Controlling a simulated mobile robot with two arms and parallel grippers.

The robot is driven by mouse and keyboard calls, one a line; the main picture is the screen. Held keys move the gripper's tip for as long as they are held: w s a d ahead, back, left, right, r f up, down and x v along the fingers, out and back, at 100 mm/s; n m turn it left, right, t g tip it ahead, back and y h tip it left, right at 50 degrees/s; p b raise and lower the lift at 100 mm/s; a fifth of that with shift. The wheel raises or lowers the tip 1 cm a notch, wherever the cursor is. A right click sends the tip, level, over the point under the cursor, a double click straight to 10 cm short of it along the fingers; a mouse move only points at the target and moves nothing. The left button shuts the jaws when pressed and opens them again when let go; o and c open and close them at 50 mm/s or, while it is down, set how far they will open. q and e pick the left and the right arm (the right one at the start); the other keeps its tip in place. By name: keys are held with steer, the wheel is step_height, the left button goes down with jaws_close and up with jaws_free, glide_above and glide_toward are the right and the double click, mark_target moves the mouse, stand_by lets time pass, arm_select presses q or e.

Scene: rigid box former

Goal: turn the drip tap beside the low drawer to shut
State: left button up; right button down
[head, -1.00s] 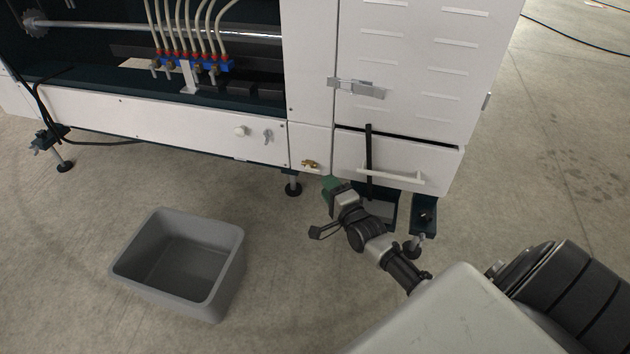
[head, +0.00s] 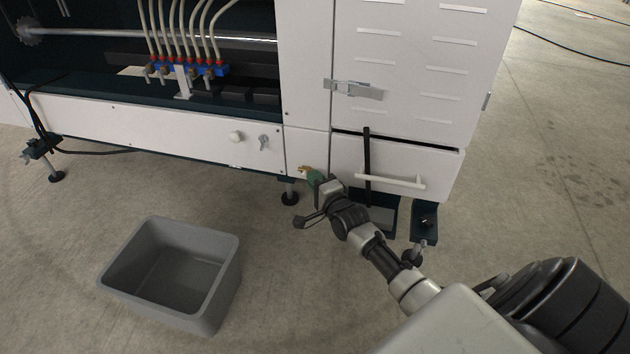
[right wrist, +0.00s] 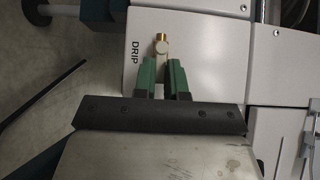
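The drip tap (head: 304,170) is a small brass fitting on the narrow white panel left of the low drawer (head: 400,168). In the right wrist view the tap (right wrist: 161,39) shows its brass end beyond the fingertips, near the word DRIP. My right gripper (head: 313,178) is right at the tap, from the front and below. In the right wrist view its green fingers (right wrist: 162,68) stand apart, one on each side of the tap's pale handle. Clear contact with the handle cannot be made out. My left gripper is out of view.
A grey open bin (head: 172,270) stands on the floor at the lower left. A machine foot (head: 290,192) stands below the tap panel.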

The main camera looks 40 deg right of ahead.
steer(key=shift+w+a+f+m+h+b, duration=0.5)
steer(key=shift+m+h+b, duration=1)
steer(key=shift+m+h, duration=2.2)
steer(key=shift+w+a+f+m+h+b, duration=0.5)
steer(key=shift+m+h+b, duration=1.5)
steer(key=shift+m, duration=3.05)
steer(key=shift+w+a+f+m+h+b, duration=0.2)
steer(key=shift+f+m+h+b, duration=0.7)
steer(key=shift+m+h, duration=3.05)
steer(key=shift+w+r+m+g, duration=0.15)
steer(key=shift+m+g, duration=0.15)
steer(key=shift+m, duration=0.7)
steer(key=c, duration=1.2)
jaws_free()
steer(key=v, duration=0.7)
steer(key=shift+a, duration=0.2)
